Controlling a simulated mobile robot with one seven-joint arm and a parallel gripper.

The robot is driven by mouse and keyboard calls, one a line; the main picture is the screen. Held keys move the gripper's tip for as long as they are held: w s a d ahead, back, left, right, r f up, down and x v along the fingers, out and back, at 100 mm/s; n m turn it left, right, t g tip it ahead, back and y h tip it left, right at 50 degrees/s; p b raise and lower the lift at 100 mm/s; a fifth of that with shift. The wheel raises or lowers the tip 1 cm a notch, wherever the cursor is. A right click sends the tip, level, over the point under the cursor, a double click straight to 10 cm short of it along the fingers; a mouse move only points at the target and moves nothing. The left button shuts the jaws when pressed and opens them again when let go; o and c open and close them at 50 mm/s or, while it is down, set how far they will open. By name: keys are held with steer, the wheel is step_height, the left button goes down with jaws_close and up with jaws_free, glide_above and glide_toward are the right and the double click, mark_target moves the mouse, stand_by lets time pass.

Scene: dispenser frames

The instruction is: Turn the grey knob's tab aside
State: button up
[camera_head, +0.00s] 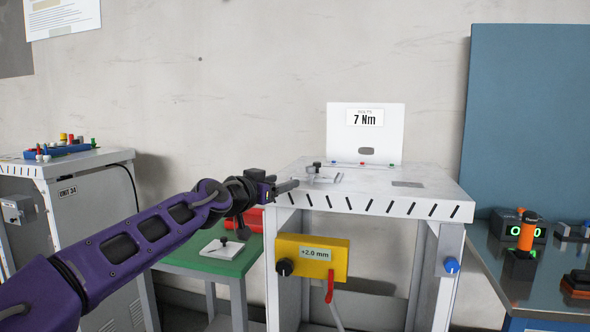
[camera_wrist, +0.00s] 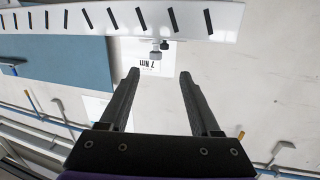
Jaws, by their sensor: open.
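A small dark grey knob (camera_head: 317,166) stands on a light fixture plate (camera_head: 322,179) on the white bench top (camera_head: 415,175). My gripper (camera_head: 289,186) is at the left front edge of this bench, left of the knob. In the wrist view, which appears upside down, the grey knob (camera_wrist: 158,46) shows beyond and between the fingertips, with a small part sticking out to one side. The open gripper (camera_wrist: 159,74) has nothing between its fingers and is apart from the knob. The tab's exact angle is too small to tell.
A white panel reading "7 Nm" (camera_head: 365,145) stands behind the knob. A yellow box (camera_head: 312,258) with a black knob and red lever hangs under the bench front. A green table (camera_head: 190,258) with another dark knob is at lower left. A blue board (camera_head: 525,120) stands right.

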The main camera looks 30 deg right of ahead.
steer(key=h, duration=0.1)
glide_toward(316, 177)
steer(key=w+d+r, duration=0.1)
steer(key=d, duration=0.2)
steer(key=w+d+r, duration=0.1)
steer(key=d, duration=0.1)
steer(key=w+d+r, duration=0.1)
steer(key=w+d, duration=0.1)
steer(key=d, duration=0.1)
steer(key=shift+d+r, duration=0.25)
steer(key=shift+d, duration=0.15)
jaws_close()
